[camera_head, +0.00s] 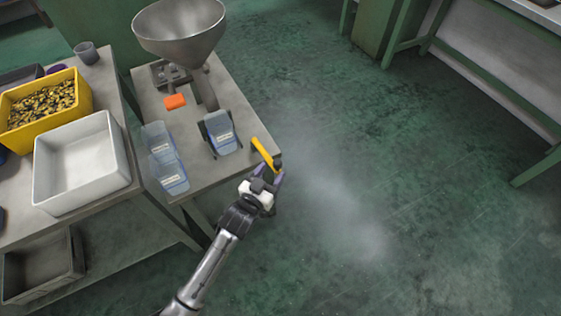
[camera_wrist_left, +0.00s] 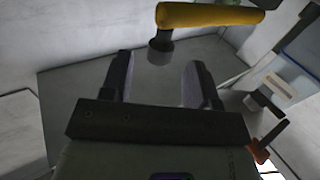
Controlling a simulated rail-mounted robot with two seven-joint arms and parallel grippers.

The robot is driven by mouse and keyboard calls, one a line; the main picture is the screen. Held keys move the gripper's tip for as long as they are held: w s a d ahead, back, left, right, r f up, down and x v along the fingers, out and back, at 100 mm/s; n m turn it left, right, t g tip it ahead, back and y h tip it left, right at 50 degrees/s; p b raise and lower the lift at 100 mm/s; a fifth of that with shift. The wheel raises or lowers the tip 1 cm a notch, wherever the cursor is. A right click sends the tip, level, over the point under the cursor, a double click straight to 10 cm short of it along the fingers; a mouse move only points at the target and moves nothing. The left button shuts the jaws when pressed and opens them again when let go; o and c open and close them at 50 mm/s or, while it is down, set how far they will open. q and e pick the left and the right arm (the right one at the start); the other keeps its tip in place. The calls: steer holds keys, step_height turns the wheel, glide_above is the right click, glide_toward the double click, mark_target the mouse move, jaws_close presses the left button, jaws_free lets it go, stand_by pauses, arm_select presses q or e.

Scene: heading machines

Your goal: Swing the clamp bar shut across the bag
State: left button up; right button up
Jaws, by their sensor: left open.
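The yellow clamp bar (camera_head: 264,152) sticks out past the right edge of the hopper table, apart from the bag. A dark knob (camera_head: 278,163) is at its outer end. The pale blue bag (camera_head: 223,136) stands in a dark holder below the hopper, its front uncovered by the bar. My left gripper (camera_head: 267,178) is open, just in front of the bar's outer end. In the left wrist view the bar (camera_wrist_left: 210,15) runs across the top, and its knob (camera_wrist_left: 161,41) shows just beyond and between the open fingers. Contact is not clear. My right gripper is not in view.
A metal hopper (camera_head: 180,35) and an orange part (camera_head: 175,101) are behind the bag. More blue bags (camera_head: 165,160) lie at the table's left. A white bin (camera_head: 82,165) and a yellow crate (camera_head: 42,105) stand further left. The floor to the right is clear.

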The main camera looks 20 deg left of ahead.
mark_target(280, 160)
arm_select(q)
steer(key=shift+w+d+b, duration=0.25)
steer(key=shift+w+b, duration=0.25)
steer(key=shift+w, duration=0.95)
steer(key=shift+w+d+b, duration=0.2)
steer(key=shift+w+b, duration=0.25)
steer(key=shift+w, duration=1)
steer(key=shift+c, duration=0.4)
steer(key=c, duration=0.8)
jaws_close()
